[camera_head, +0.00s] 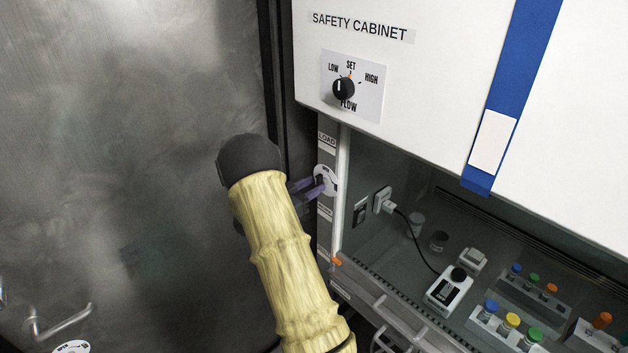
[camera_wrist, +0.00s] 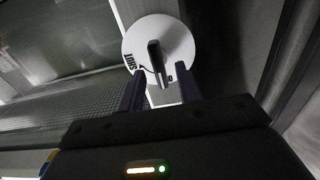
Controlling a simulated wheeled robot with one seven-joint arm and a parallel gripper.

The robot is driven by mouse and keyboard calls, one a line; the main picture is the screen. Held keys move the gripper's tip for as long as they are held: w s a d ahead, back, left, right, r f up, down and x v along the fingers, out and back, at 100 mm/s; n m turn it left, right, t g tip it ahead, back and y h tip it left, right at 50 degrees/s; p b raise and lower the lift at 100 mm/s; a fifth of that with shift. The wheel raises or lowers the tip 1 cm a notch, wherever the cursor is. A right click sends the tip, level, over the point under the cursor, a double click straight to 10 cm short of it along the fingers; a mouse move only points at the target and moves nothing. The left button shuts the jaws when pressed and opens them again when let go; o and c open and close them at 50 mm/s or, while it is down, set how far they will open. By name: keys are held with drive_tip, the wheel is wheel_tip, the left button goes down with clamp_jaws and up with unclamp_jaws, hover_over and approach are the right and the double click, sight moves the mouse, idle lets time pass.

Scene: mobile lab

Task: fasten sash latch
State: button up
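The sash latch is a round white dial (camera_wrist: 181,45) with a dark lever handle (camera_wrist: 155,58) on the cabinet's narrow left post. The word SHUT is printed at its left in the wrist view. In the head view the dial (camera_head: 331,176) is partly hidden by my fingers. My gripper (camera_head: 311,187) reaches it from the left. In the wrist view my gripper (camera_wrist: 161,74) is open, its two purple-dark fingers standing either side of the lever's near end, with a gap on both sides. The lever points roughly toward my gripper.
The white safety cabinet (camera_head: 450,60) has a flow knob (camera_head: 344,89) above the opening. Inside are a plug (camera_head: 384,200), a corded device (camera_head: 449,290) and racks of capped vials (camera_head: 503,325). A grey metal door (camera_head: 120,130) fills the left, with a handle (camera_head: 62,324) low down.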

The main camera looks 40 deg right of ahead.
drive_tip(key=shift+d, duration=0.65)
clamp_jaws()
